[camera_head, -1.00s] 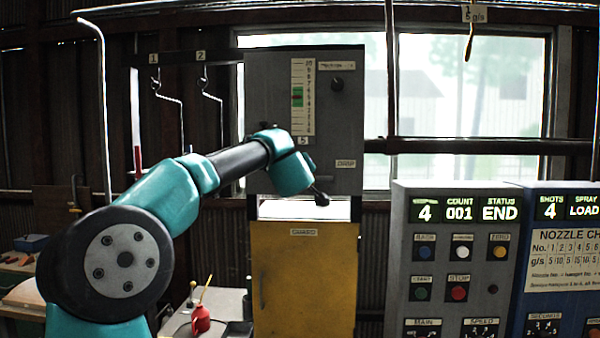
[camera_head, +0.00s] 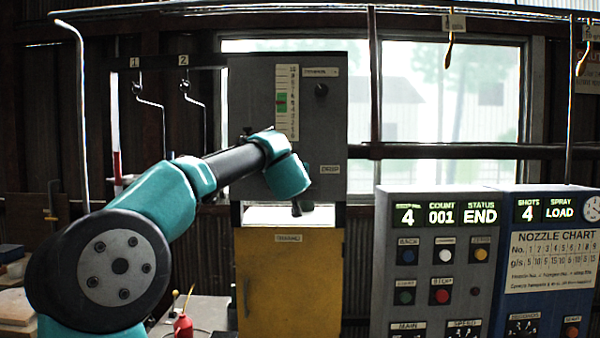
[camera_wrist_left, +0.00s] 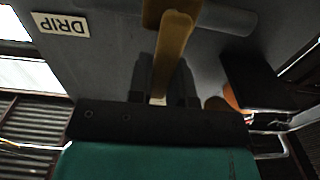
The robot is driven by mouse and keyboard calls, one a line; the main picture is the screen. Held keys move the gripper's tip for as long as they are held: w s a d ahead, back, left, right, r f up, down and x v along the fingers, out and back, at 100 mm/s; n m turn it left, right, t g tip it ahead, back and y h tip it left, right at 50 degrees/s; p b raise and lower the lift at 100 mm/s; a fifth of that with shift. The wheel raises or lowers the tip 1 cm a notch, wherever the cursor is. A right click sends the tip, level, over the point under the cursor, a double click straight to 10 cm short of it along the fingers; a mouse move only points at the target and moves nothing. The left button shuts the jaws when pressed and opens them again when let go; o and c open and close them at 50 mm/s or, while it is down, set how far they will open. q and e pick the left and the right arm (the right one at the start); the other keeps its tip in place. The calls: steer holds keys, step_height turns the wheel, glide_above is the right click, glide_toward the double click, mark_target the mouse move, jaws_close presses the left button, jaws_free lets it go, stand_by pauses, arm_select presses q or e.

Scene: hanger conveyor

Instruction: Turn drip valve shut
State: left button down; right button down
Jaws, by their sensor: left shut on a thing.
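The drip valve's brass-coloured handle (camera_wrist_left: 168,55) shows in the left wrist view, running down from the top of the picture on the grey cabinet face. My left gripper (camera_wrist_left: 163,88) is shut on this handle, its dark fingers on either side of it. A DRIP label (camera_wrist_left: 60,25) is to the left of the handle. In the head view the same DRIP label (camera_head: 330,169) is on the grey cabinet (camera_head: 335,130), and my left wrist is in front of the cabinet's lower part. The wrist hides the handle and most of the gripper there. My right gripper is not in view.
A yellow cabinet door (camera_head: 290,285) is below a bright opening. The grey control box (camera_head: 420,310) and the blue box with a nozzle chart (camera_head: 550,255) stand to the right. Hooks hang from a rail at left. A red oil can (camera_head: 183,326) stands on the bench.

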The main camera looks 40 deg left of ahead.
arm_select(q)
steer(key=c, duration=1)
jaws_free()
steer(key=shift+c, duration=0.2)
steer(key=shift+s+d, duration=0.1)
steer(key=v, duration=1.7)
steer(key=shift+s+r, duration=0.1)
